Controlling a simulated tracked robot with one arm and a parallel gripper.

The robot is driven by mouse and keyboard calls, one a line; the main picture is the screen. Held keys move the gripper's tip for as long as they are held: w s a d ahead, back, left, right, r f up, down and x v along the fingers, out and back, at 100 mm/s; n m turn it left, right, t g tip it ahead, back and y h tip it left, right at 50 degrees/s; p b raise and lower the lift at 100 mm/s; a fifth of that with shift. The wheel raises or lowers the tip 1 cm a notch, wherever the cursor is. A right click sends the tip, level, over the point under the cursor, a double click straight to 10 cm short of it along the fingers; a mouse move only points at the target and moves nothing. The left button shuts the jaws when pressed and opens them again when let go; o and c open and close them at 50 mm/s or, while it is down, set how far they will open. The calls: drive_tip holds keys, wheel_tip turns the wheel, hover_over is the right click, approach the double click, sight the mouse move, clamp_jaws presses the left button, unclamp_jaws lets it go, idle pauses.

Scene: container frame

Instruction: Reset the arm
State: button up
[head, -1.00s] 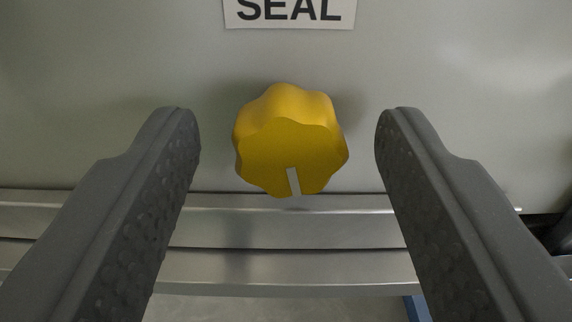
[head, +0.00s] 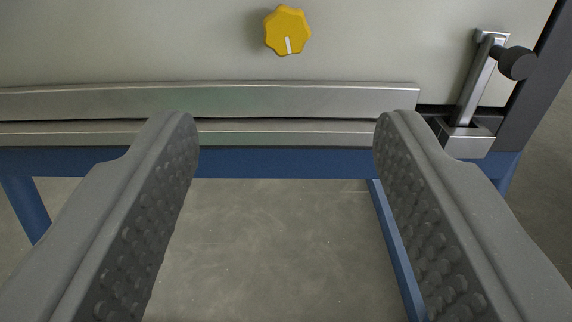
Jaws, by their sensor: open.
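My gripper (head: 287,118) is open, with its two dark grey fingers wide apart and nothing between them. The yellow lobed knob (head: 287,31) sits on the pale panel (head: 150,40) ahead, above the fingertips and apart from them. The white mark on the knob points down, tilted slightly. The SEAL label is out of view.
Metal rails (head: 230,98) run along the panel's lower edge, above a blue frame beam (head: 280,163). A lever with a black knob (head: 516,63) stands at the right on a metal bracket (head: 465,138). Bare grey floor (head: 270,250) shows below.

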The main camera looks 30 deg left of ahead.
drive_tip(key=shift+s+d, duration=0.15)
idle(0.3)
drive_tip(key=w+d+r+h, duration=0.2)
drive_tip(key=w+d+r, duration=0.2)
drive_tip(key=r, duration=0.7)
drive_tip(key=w+d+r+t+h+p, duration=0.1)
drive_tip(key=w+d+r+h, duration=0.3)
drive_tip(key=r, duration=0.8)
drive_tip(key=w+d+r, duration=0.3)
drive_tip(key=w+r, duration=0.2)
drive_tip(key=r, duration=0.6)
drive_tip(key=s+d+r+m+h, duration=0.2)
drive_tip(key=s+r, duration=0.1)
drive_tip(key=r, duration=0.8)
drive_tip(key=s+d+r+m+h, duration=0.1)
drive_tip(key=s+d+r, duration=0.15)
drive_tip(key=r, duration=0.85)
drive_tip(key=s+r+m, duration=0.2)
drive_tip(key=s+r, duration=1.1)
drive_tip(key=s, duration=0.2)
drive_tip(key=s+r+m+h+p, duration=0.1)
drive_tip(key=s+r, duration=1.2)
drive_tip(key=s, duration=0.3)
drive_tip(key=shift+s+d+r+m+g, duration=0.2)
drive_tip(key=shift+m+g, duration=0.1)
drive_tip(key=shift+m, duration=0.1)
